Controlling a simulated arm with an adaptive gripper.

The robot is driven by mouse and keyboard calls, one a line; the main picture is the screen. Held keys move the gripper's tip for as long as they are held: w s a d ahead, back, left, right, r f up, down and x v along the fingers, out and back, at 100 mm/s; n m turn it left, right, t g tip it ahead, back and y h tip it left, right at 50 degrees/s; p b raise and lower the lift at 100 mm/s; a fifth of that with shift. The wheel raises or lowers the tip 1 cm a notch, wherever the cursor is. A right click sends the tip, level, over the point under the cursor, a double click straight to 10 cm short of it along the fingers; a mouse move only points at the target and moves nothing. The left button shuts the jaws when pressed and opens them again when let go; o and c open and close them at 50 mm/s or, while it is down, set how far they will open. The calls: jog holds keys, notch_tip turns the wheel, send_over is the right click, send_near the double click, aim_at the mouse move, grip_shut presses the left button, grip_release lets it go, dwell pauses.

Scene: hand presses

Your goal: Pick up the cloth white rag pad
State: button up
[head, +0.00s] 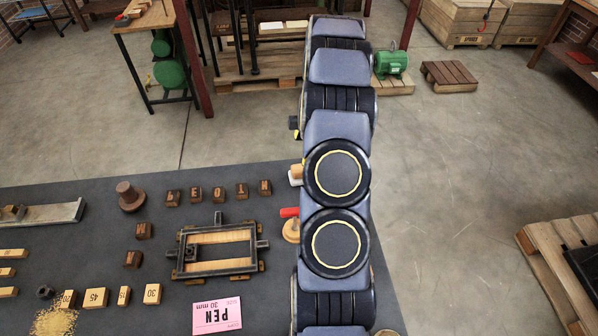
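A small pad with a tan wooden top and a white lower part (295,181) shows at the left edge of my arm, near the back edge of the dark table. It looks like the white rag pad; my arm covers its right side. My arm runs up the middle of the head view and hides what lies behind it. My gripper's fingers do not show, so I cannot see whether they are near the pad or hold anything.
Just nearer stands a red-handled tool with a round wooden base (291,231), partly hidden. To the left are a black metal frame (189,258), a row of wooden letter blocks (219,193), a brown knobbed piece (130,197) and a pink PEN card (217,316).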

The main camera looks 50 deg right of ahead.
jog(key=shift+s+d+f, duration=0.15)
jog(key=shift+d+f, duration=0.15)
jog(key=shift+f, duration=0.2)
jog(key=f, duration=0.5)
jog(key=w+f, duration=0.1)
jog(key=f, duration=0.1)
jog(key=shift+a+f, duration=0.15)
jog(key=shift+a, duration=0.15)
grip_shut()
